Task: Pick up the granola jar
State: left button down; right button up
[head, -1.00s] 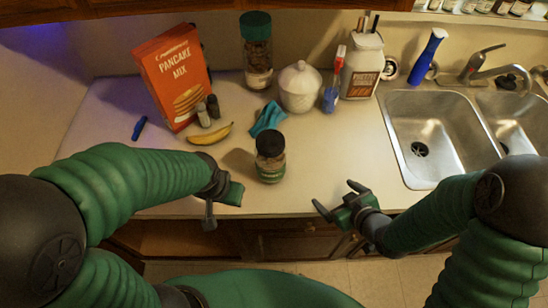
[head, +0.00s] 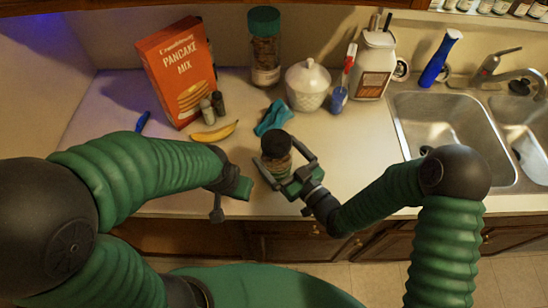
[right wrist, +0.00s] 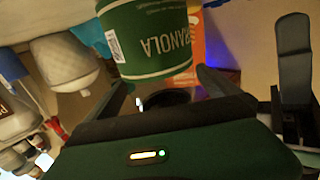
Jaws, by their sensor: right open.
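The granola jar (head: 277,154), a clear jar with a dark lid and a green label, stands upright on the counter near the front edge. My right gripper (head: 280,164) is open, with its fingers on either side of the jar. In the right wrist view the jar's green label (right wrist: 150,38), reading "RANOLA", fills the space just beyond the fingers. I cannot tell whether either finger touches it. My left gripper (head: 232,195) is left of the jar, over the counter's front edge; its jaw state is unclear.
A blue-green cloth (head: 273,118) lies just behind the jar, and a banana (head: 214,132) lies to its left. A white lidded jar (head: 308,86), a tall green-lidded jar (head: 265,48) and a pancake mix box (head: 178,72) stand behind. The sink (head: 440,122) is at right.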

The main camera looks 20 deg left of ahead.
jog(key=p+x, duration=0.1)
jog(key=x, duration=0.2)
jog(key=shift+w+a+f, duration=0.15)
jog(key=shift+w+a, duration=0.1)
jog(key=shift+w, duration=0.05)
jog(key=shift+s+a, duration=0.1)
jog(key=shift+a, duration=0.15)
jog(key=c, duration=0.6)
jog(key=shift+d, duration=0.1)
jog(key=c, duration=1.2)
jog(key=shift+c, duration=0.7)
